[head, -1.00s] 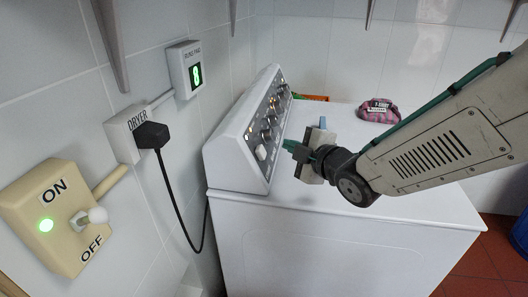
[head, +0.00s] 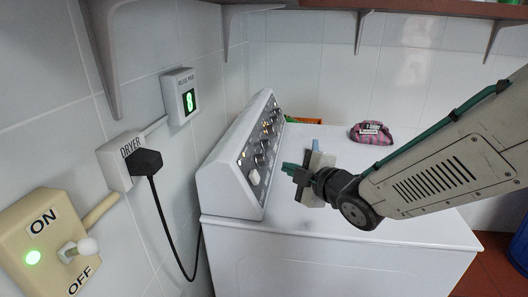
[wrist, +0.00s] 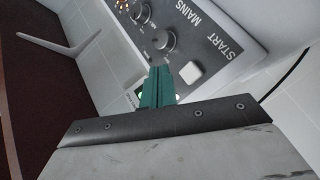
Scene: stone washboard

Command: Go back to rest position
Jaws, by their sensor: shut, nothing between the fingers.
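My gripper (head: 291,169) is shut and empty, with green fingers. In the head view it hangs over the white dryer top (head: 330,225), close to the sloped control panel (head: 240,165) and apart from it. In the wrist view the shut fingers (wrist: 157,88) point toward the panel, near the white start button (wrist: 191,74) and several dark knobs. My arm reaches in from the right side of the head view and hides part of the dryer top.
A pink and dark striped bundle (head: 371,132) lies at the back of the dryer top. On the left wall are an ON/OFF switch box (head: 45,235) with a green light, a plugged-in dryer socket (head: 121,160) and a green digit display (head: 180,97). A shelf (head: 430,8) runs above.

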